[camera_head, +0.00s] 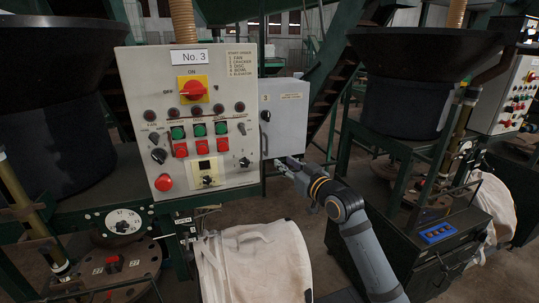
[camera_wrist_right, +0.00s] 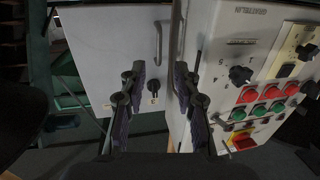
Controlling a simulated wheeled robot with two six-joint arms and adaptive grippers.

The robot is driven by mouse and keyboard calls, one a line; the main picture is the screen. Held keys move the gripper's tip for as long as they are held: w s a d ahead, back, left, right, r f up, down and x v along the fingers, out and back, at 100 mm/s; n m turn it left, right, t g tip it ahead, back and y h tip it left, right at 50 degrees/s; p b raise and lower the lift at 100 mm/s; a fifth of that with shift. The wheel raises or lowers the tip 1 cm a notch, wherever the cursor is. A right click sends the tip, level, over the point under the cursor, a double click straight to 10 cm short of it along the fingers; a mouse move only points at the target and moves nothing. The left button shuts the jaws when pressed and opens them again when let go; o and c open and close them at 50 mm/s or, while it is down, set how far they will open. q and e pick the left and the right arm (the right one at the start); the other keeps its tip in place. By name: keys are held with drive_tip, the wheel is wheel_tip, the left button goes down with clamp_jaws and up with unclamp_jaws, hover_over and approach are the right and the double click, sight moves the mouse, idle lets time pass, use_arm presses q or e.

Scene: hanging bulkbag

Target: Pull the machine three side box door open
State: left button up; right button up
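The machine three side box (camera_head: 284,112) is a pale grey box fixed to the right of the No. 3 control panel (camera_head: 217,100). Its door (camera_wrist_right: 105,65) fills the upper left of the right wrist view and looks shut. A thin metal handle (camera_wrist_right: 158,42) and a black lock knob (camera_wrist_right: 153,88) are on the door; a black knob (camera_head: 265,115) also shows in the head view. My right gripper (camera_head: 286,165) is by the box's lower edge. In the wrist view its fingers (camera_wrist_right: 158,76) are apart, either side of the handle line, with nothing clamped. My left gripper is out of view.
A white bulk bag (camera_head: 252,262) hangs below the panel, left of my right arm. A dark hopper (camera_head: 402,85) on a green frame stands to the right. The panel's buttons and knobs are close to the right gripper's finger in the wrist view.

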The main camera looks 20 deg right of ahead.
drive_tip(key=r, duration=0.1)
drive_tip(key=p, duration=0.4)
approach(270, 148)
drive_tip(key=w+a, duration=0.1)
drive_tip(key=w+a+r, duration=0.1)
drive_tip(key=w, duration=0.1)
drive_tip(key=w+a+r, duration=0.1)
drive_tip(key=a, duration=0.1)
drive_tip(key=shift+w+r, duration=0.25)
drive_tip(key=shift+w, duration=0.1)
clamp_jaws()
